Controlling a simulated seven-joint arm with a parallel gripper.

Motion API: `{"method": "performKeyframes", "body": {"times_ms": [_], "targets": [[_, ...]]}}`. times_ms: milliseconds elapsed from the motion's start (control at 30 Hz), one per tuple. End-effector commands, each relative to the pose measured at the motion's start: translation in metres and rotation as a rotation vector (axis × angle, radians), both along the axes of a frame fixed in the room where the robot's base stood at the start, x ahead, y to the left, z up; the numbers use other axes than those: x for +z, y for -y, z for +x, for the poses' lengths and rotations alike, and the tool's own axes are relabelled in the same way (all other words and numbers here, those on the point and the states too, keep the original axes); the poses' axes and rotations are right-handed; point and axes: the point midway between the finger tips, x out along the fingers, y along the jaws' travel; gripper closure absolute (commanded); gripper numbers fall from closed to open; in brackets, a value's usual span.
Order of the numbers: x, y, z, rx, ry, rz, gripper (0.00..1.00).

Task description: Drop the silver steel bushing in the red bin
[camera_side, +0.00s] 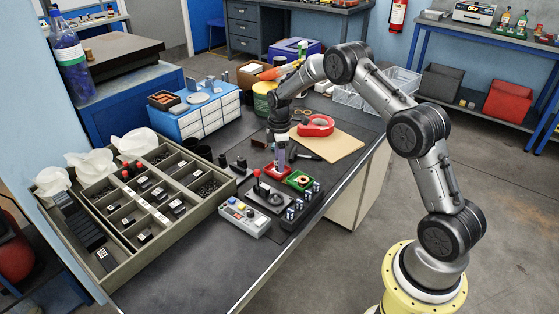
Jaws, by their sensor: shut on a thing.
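My gripper (281,160) points down over the bench, above a small red bin (270,173). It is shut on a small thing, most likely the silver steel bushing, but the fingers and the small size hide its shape. The small red bin sits on the dark bench top, left of a small green bin (300,181) with a copper-coloured ring in it. I cannot tell how far above the red bin my fingertips are.
In front stand a red-knobbed lever device (266,192) and a grey control box (244,217). A large compartment tray (165,254) is at left. A large red crate (508,101) is on a far shelf.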

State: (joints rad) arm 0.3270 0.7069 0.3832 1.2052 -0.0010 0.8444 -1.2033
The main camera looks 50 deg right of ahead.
Motion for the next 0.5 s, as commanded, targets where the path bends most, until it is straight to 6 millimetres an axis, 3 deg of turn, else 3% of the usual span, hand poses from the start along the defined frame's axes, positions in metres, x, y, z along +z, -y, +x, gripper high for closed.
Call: {"method": "performKeyframes", "body": {"times_ms": [500], "targets": [[-0.0065, 0.0001, 0.0001, 0.0, 0.0, 0.0, 1.0]]}}
